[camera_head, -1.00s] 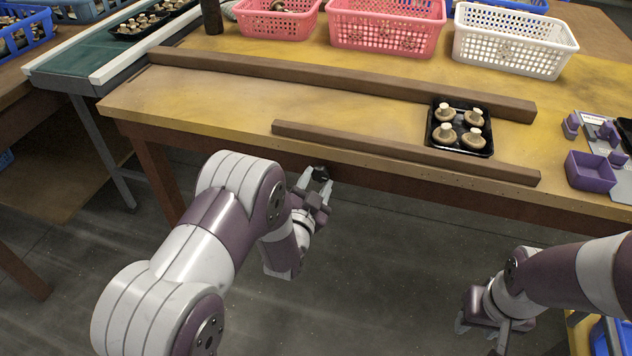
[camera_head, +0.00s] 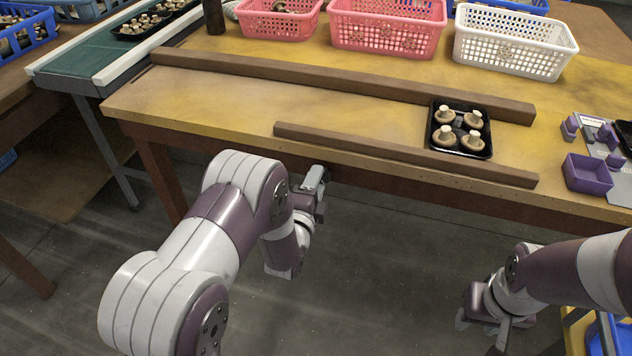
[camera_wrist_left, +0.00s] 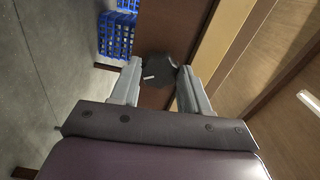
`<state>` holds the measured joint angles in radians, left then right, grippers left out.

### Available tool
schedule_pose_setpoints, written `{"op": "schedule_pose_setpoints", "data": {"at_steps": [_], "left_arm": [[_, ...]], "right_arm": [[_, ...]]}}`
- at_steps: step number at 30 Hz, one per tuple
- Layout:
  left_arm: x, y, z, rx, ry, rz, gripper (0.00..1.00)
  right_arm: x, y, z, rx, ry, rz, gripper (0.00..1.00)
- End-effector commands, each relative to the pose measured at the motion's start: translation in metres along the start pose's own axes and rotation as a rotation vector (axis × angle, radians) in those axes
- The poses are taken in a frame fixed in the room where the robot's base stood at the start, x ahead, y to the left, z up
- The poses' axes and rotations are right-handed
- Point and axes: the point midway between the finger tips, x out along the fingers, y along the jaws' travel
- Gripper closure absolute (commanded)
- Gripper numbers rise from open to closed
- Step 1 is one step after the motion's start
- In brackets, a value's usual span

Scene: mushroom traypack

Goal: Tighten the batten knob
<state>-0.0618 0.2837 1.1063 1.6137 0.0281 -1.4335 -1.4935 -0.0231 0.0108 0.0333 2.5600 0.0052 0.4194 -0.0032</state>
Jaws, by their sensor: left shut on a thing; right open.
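The dark batten knob (camera_wrist_left: 160,68) shows in the left wrist view, on the brown front side of the table, with a small white mark on its face. My left gripper (camera_wrist_left: 158,84) has its two grey fingers on either side of the knob and is shut on it. In the head view my left gripper (camera_head: 315,182) is at the table's front edge, and it hides the knob. The short front batten (camera_head: 400,154) lies along that edge above it. My right gripper (camera_head: 483,328) is open and empty, low at the right, away from the table.
A black tray (camera_head: 434,140) of mushrooms sits between the front batten and the long rear batten (camera_head: 340,82). Pink and white baskets (camera_head: 515,50) stand at the back. A purple box (camera_head: 588,174) is at the right. The floor before the table is clear.

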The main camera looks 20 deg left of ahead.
Motion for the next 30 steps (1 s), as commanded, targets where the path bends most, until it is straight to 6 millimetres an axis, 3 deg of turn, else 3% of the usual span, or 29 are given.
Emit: {"op": "schedule_pose_setpoints", "data": {"at_steps": [18,30], "left_arm": [[-0.001,-0.001,-0.001,0.579,0.001,0.004,0.85],[-0.001,-0.002,-0.002,0.868,0.003,0.004,0.85]], "right_arm": [[-0.011,0.000,-0.001,0.000,0.000,0.000,0.57],[-0.015,0.000,-0.002,0.000,0.000,0.000,0.57]]}}
